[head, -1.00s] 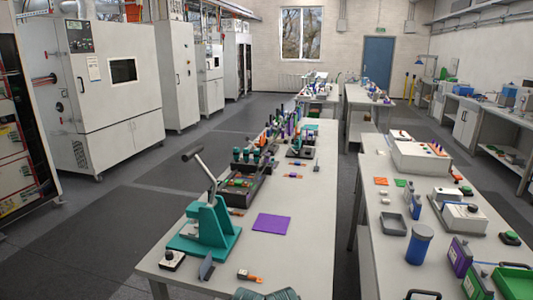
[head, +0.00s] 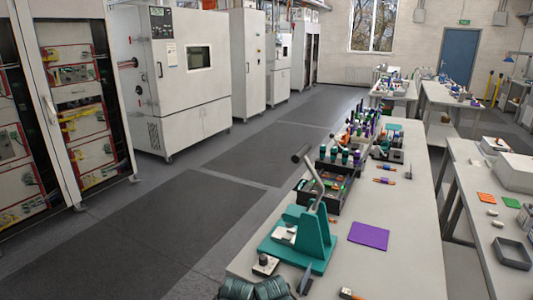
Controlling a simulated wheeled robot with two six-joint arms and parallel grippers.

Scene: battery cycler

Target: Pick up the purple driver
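Several small upright tools with purple, green and dark handles stand close together toward the far end of the near bench (head: 420,225). A purple handle (head: 357,158) shows at the black tray, and more purple shows farther back. A small purple and orange piece (head: 384,181) lies flat on the bench top. At this size I cannot tell which of these is the purple driver. Neither of my grippers can be made out in the head view.
A teal lever press (head: 303,238) stands at the bench's near left, with a black tray (head: 322,190) behind it. A flat purple mat (head: 369,236) lies to its right. Dark green ribbed shapes show at the bottom edge. A dark floor aisle is clear at left.

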